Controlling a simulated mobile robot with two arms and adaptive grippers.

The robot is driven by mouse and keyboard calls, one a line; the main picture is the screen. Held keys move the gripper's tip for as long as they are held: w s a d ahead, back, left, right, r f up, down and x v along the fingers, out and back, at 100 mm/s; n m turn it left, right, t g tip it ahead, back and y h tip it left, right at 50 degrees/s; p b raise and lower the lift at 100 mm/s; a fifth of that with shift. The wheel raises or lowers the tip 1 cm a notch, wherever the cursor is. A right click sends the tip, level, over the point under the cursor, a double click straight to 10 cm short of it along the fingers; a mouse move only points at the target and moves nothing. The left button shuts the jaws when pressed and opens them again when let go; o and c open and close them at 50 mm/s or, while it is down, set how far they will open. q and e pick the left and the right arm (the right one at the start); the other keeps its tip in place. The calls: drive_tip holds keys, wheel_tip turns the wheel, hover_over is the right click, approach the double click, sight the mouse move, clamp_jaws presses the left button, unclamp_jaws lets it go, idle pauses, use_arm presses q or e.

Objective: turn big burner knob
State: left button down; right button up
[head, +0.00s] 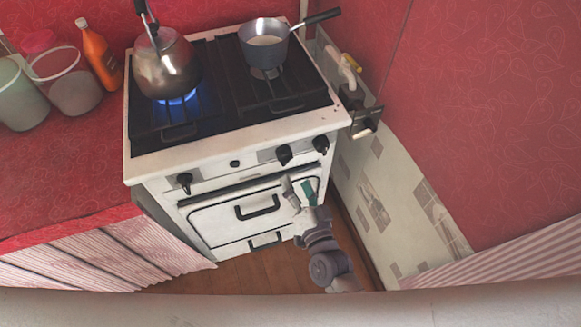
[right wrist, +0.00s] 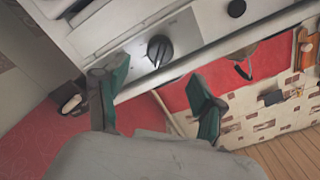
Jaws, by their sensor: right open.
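The white stove (head: 235,150) has several black knobs on its front panel: a left knob (head: 184,181), a small round one (head: 234,163), a right-hand knob (head: 283,154) and a far-right knob (head: 321,143). Which one is the big burner knob I cannot tell. My right gripper (head: 298,186) is open in front of the oven door, just below the two right-hand knobs. In the right wrist view, a black knob (right wrist: 160,50) on a light plate shows beyond the gap between the green-padded fingers (right wrist: 158,75), apart from them. My left gripper is not in view.
A kettle (head: 167,70) stands over a lit blue flame on the left. A saucepan (head: 263,45) with pale liquid sits on the back right burner. The oven handle (head: 257,207) juts out below the panel. A wall (head: 385,190) closes off the right side.

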drive_tip(key=v, duration=0.4)
